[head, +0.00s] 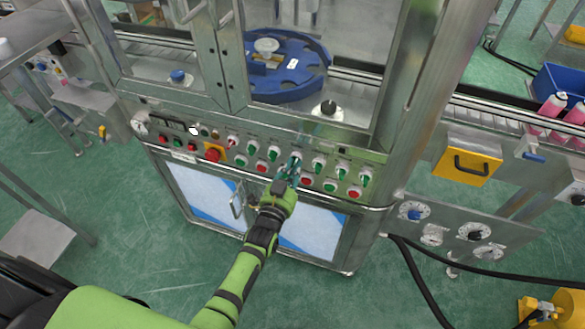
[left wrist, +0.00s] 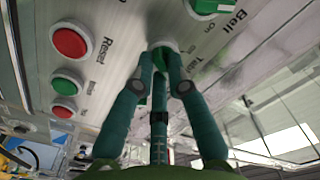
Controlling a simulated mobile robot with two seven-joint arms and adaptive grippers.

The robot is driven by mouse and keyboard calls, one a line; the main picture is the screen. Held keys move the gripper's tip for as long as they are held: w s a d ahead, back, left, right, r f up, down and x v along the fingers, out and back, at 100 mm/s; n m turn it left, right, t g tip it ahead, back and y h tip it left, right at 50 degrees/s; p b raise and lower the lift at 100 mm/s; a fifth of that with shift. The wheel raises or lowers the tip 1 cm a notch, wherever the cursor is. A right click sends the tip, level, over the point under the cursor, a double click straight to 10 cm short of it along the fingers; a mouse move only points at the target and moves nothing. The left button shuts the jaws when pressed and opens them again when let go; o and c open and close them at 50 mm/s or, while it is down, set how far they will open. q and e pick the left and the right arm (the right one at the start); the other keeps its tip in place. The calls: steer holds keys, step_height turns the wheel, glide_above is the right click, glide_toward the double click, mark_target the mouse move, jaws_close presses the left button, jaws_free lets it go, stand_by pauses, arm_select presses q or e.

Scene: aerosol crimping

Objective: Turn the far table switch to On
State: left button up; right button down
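The control panel on the machine front carries a row of switches. My left gripper (head: 292,168) reaches a green switch near the middle of the upper row. In the left wrist view, the fingers (left wrist: 163,65) are closed around a green switch knob (left wrist: 162,50), one finger on each side. The print beside this knob is partly readable as "Tabl…" and "On". The fingers hide most of the knob, so I cannot tell its setting. My right gripper is not in view.
Another green switch (left wrist: 208,5) marked "Belt" is close by. A red button (left wrist: 70,41) marked "Reset" sits left of the fingers. A red emergency button (head: 214,152) is further left on the panel. A blue turntable (head: 290,75) stands behind the machine's frame.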

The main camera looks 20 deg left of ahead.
arm_select(q)
steer(key=o, duration=0.4)
steer(key=s, duration=1.2)
steer(key=shift+a, duration=0.2)
steer(key=s+d+f+n+g+h, duration=0.1)
steer(key=s+f+g, duration=0.35)
steer(key=f, duration=0.75)
steer(key=s+f+n+g, duration=0.1)
steer(key=s+f+g, duration=0.4)
steer(key=f, duration=0.7)
steer(key=s+a+f+g, duration=0.2)
steer(key=s+f, duration=0.2)
steer(key=s, duration=0.4)
steer(key=s+a+f+n+g+y, duration=0.1)
steer(key=s+a+f+g, duration=0.1)
steer(key=s+f, duration=0.3)
steer(key=s+a+f+n+g, duration=0.1)
steer(key=s+a+f+g, duration=0.2)
steer(key=s, duration=1)
step_height(320, 180, down, 2)
steer(key=shift+s+f+g+y, duration=0.1)
steer(key=shift+g+y, duration=0.15)
steer(key=shift+y, duration=0.05)
